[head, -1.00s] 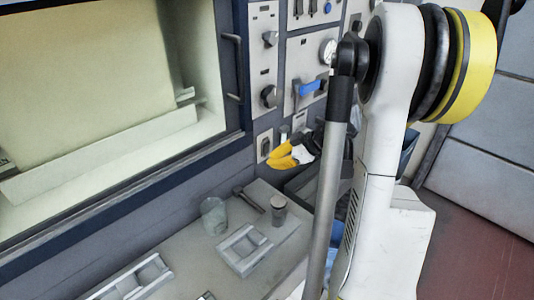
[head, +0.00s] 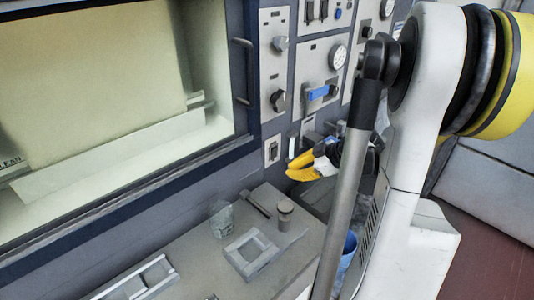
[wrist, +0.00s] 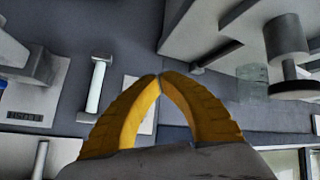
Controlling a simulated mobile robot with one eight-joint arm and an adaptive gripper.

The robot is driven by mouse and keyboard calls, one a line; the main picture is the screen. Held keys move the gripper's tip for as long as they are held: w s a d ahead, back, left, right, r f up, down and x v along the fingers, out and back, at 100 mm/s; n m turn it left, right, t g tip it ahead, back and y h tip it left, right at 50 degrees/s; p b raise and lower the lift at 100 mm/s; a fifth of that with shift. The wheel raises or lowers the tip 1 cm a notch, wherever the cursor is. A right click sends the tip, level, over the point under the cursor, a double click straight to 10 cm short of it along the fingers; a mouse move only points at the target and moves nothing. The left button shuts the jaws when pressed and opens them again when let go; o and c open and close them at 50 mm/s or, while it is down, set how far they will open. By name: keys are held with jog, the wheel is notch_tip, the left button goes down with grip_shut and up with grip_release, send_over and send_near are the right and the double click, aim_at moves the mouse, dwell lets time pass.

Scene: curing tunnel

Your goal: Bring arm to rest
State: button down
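My gripper (head: 308,170) has yellow fingers and is in front of the control panel's lower part, above the far end of the grey bench, in the head view. In the wrist view its two curved fingers (wrist: 160,76) meet at the tips, with nothing seen between them. My white arm stands at the right of the head view and hides part of the panel and bench end.
The grey bench (head: 190,258) bears a clear glass (head: 221,218), a lidded jar (head: 285,213), a dark-handled tool (head: 256,204) and a pale frame (head: 250,253). A blue container (head: 349,246) is beside my arm.

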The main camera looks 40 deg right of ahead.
jog(key=shift+a, duration=0.1)
jog(key=a+r+m+g+h, duration=0.1)
jog(key=a+r+m+g, duration=0.3)
jog(key=a, duration=1.2)
jog(key=s+a+r+m+t+h, duration=0.2)
jog(key=s+a+r+m, duration=0.1)
jog(key=s+a, duration=0.6)
jog(key=a, duration=0.3)
jog(key=shift+s+a+r+m, duration=0.2)
jog(key=shift+a+r+m, duration=0.15)
jog(key=shift+m, duration=0.05)
